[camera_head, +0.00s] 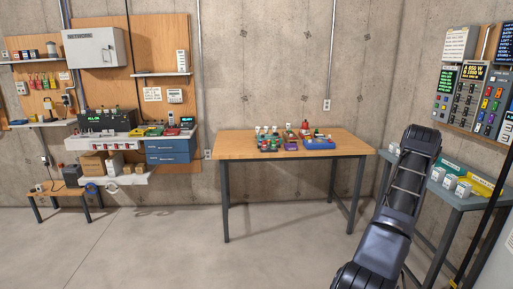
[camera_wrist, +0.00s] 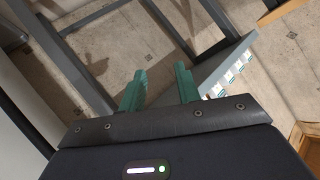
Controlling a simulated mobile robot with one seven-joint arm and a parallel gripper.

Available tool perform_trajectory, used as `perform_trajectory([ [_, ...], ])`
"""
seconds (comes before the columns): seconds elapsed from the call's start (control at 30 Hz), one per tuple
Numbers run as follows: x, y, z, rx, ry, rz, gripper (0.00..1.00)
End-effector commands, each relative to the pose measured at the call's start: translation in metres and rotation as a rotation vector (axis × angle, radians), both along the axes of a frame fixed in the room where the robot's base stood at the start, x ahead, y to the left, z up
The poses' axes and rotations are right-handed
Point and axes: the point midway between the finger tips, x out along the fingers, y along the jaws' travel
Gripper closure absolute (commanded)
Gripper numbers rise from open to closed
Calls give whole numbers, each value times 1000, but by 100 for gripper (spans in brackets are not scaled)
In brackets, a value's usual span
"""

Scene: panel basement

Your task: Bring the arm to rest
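My arm (camera_head: 390,220) rises at the right of the head view, bent at a dark joint near its top, in front of the grey side table. My gripper is not visible in the head view. In the wrist view my gripper (camera_wrist: 159,76) shows two green fingers with a gap between them. It is open and nothing is between the fingers. Grey bars of a table frame and bare floor or wall lie beyond the fingertips.
A grey side table (camera_head: 433,181) with small white boxes and coloured packs stands close to my arm at right. A wooden table (camera_head: 238,147) with bottles and trays stands mid-room. A panel (camera_head: 474,96) hangs at right. The floor in front is clear.

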Motion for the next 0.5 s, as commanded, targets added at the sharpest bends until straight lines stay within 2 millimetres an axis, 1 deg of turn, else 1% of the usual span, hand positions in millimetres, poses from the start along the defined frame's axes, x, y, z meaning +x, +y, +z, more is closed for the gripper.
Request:
perform_trajectory([
  [0.03,10,11,21,1,9,26,67],
  [0.1,20,27,45,7,29,60,67],
  [0.17,28,40,64,12,47,89,67],
  [0.2,32,50,78,14,59,108,67],
  [0.37,46,90,129,24,106,184,67],
  [0.5,52,128,172,29,149,251,67],
])
